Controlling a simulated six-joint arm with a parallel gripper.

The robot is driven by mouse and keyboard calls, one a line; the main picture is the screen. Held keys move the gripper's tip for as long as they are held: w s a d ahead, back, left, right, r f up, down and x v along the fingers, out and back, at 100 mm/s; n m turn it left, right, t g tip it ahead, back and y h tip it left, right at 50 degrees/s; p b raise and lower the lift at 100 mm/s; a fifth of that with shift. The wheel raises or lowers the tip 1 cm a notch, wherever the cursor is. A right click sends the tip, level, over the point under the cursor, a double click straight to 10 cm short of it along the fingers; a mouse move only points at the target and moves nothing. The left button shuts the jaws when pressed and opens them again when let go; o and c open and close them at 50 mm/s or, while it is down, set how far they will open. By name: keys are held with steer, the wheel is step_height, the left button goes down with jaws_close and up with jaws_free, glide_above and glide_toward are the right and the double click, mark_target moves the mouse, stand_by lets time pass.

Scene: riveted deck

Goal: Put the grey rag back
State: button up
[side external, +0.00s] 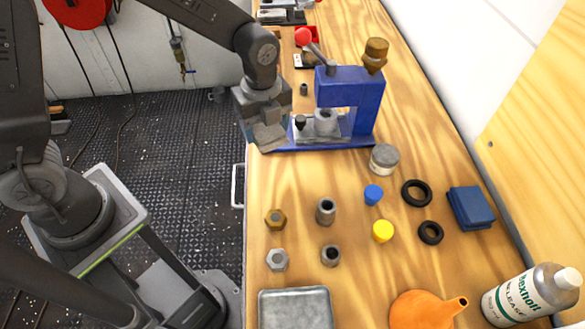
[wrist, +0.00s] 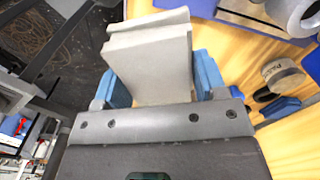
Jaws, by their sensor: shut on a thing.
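The grey rag (wrist: 150,62) is a folded, flat block between the two blue fingers of my gripper (wrist: 157,82) in the wrist view. My gripper is shut on it. In the side view, my gripper (side external: 259,118) is at the left edge of the wooden bench, beside the blue press, and the rag (side external: 270,137) shows below it. I cannot tell whether the rag touches the press base. A folded blue rag (side external: 470,207) lies on the bench at the right.
The blue press (side external: 345,88) stands close to the right of my gripper. Nuts, sleeves, caps, black rings, a tin (side external: 384,158), a metal tray (side external: 296,309), an orange funnel (side external: 425,310) and a white bottle (side external: 528,296) occupy the near bench.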

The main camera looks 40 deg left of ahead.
glide_above(293, 177)
step_height(293, 177, down, 4)
steer(key=shift+f, duration=2.1)
steer(key=shift+f, duration=0.1)
steer(key=o, duration=0.9)
